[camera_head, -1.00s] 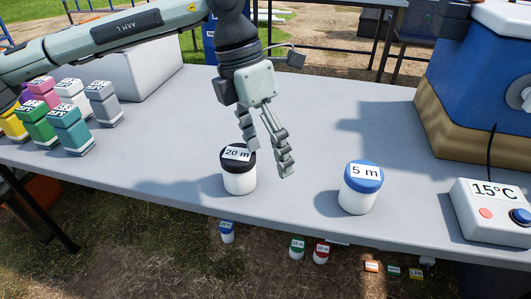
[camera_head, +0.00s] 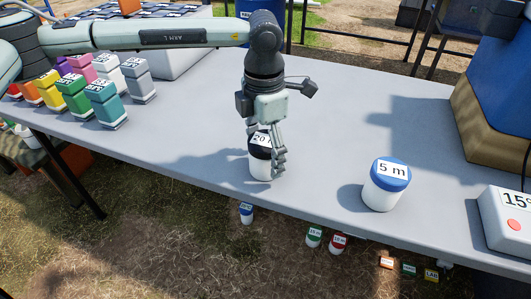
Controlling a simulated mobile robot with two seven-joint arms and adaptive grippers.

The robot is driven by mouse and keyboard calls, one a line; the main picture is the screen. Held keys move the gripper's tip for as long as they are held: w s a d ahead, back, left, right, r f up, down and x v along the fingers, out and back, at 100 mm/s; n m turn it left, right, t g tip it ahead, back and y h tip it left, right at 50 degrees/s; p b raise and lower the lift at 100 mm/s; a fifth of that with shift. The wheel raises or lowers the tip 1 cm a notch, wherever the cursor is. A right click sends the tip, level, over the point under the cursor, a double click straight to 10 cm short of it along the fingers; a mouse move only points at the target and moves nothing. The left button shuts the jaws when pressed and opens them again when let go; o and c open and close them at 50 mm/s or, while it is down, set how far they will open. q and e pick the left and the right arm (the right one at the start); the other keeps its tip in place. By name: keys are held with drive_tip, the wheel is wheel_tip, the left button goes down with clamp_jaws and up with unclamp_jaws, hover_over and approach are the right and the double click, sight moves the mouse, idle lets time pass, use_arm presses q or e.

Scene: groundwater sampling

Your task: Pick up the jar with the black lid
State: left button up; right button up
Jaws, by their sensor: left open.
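The jar with the black lid (camera_head: 259,169) stands upright on the grey table, near its front edge. Its body is white and its lid label is partly hidden by my gripper; "20" shows. My left gripper (camera_head: 265,160) is pointed down at the jar, with its fingers open. One finger shows at the right of the lid and one at the upper left. I cannot tell whether they touch the jar. My right gripper is not in view.
A white jar with a blue lid marked "5 m" (camera_head: 385,184) stands to the right. A white box with a red button (camera_head: 507,222) is at the far right. Several coloured bottles (camera_head: 103,103) stand at the left. The table (camera_head: 330,120) is clear behind the jar.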

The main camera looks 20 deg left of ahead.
use_arm(q)
drive_tip(key=c, duration=1.5)
drive_tip(key=shift+r, duration=0.2)
